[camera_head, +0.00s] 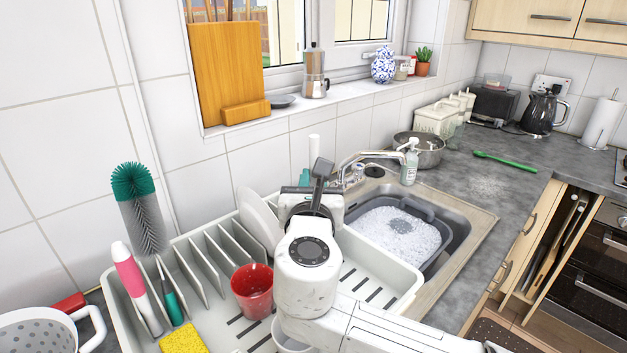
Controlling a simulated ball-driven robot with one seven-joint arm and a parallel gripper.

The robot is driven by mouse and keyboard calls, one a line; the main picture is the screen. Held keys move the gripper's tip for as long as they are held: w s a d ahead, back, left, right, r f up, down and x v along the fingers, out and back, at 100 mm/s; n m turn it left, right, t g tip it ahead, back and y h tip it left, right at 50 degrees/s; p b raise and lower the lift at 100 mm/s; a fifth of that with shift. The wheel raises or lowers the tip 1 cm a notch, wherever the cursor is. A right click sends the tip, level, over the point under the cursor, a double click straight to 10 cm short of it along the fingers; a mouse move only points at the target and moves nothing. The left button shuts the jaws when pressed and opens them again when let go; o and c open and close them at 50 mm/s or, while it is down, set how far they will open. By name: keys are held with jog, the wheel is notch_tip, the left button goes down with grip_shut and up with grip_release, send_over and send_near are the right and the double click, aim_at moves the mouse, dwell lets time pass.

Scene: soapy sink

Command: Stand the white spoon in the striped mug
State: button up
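My gripper (311,203) is over the far part of the white dish rack, near the faucet. My own wrist covers its fingers, so I cannot tell if it is open or holds anything. A dark grey upright piece (321,178) shows just above it; I cannot tell whether it belongs to the gripper. I cannot make out a white spoon or a striped mug. A white rounded vessel (289,344) shows partly under my arm in the rack, with no stripes visible. A red cup (252,291) stands in the rack left of my wrist.
The white rack (397,272) also has plates (257,220), brushes (140,289) and a yellow sponge (183,340). Right of it, a basin of suds (401,233) sits in the sink. A green spoon (505,160) lies on the counter, which has free room around it.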

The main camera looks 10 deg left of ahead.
jog(key=o, duration=0.5)
jog(key=s, duration=0.3)
jog(key=s+d+b, duration=0.1)
jog(key=s, duration=0.6)
jog(key=shift+s+d, duration=0.2)
jog(key=shift+s, duration=0.15)
jog(key=shift+f, duration=0.1)
